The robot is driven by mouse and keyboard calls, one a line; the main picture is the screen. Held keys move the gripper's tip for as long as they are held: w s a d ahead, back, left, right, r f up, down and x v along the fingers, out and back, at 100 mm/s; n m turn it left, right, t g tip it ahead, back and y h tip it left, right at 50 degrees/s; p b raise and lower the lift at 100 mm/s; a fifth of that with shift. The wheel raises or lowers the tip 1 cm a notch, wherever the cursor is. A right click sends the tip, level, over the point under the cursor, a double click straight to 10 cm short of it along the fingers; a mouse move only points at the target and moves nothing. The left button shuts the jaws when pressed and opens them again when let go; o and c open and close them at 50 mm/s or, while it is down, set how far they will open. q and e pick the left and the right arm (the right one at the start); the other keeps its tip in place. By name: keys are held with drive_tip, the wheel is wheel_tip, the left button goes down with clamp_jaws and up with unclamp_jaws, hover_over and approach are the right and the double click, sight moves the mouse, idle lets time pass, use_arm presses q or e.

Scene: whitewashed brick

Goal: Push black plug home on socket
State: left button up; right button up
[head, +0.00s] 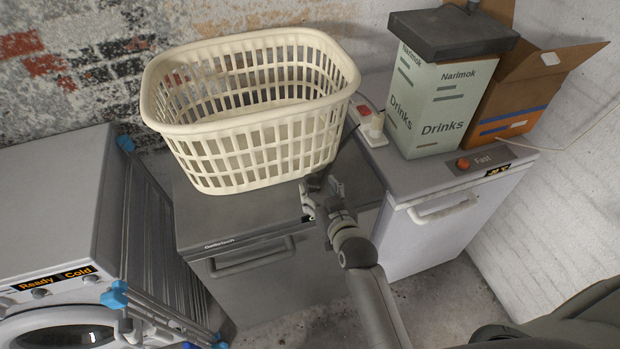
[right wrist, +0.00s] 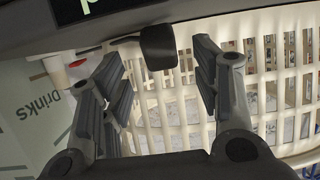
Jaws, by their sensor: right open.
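A dark block that looks like the black plug (right wrist: 158,47) shows between and beyond the fingertips in the right wrist view, with a short dark cord or stem on its left. In the head view I cannot pick it out from the dark parts at the gripper. My right gripper (head: 322,187) is open, close to the front right of the basket, and the fingers (right wrist: 157,62) stand apart with nothing clamped. A white power strip (head: 368,116) with a red switch lies right of the basket. Which socket belongs to the plug is unclear. My left gripper is out of view.
A cream laundry basket (head: 262,150) stands on a grey appliance (head: 238,238). A drinks carton (head: 428,105) and an open cardboard box (head: 520,95) stand on the white appliance (head: 440,225) at right. A washing machine (head: 50,190) and folded drying rack (head: 160,250) are at left.

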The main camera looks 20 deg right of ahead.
sight(314, 183)
drive_tip(key=shift+p+x, duration=0.55)
drive_tip(key=shift+x, duration=2)
drive_tip(key=shift+c, duration=0.5)
clamp_jaws()
drive_tip(key=shift+r, duration=0.1)
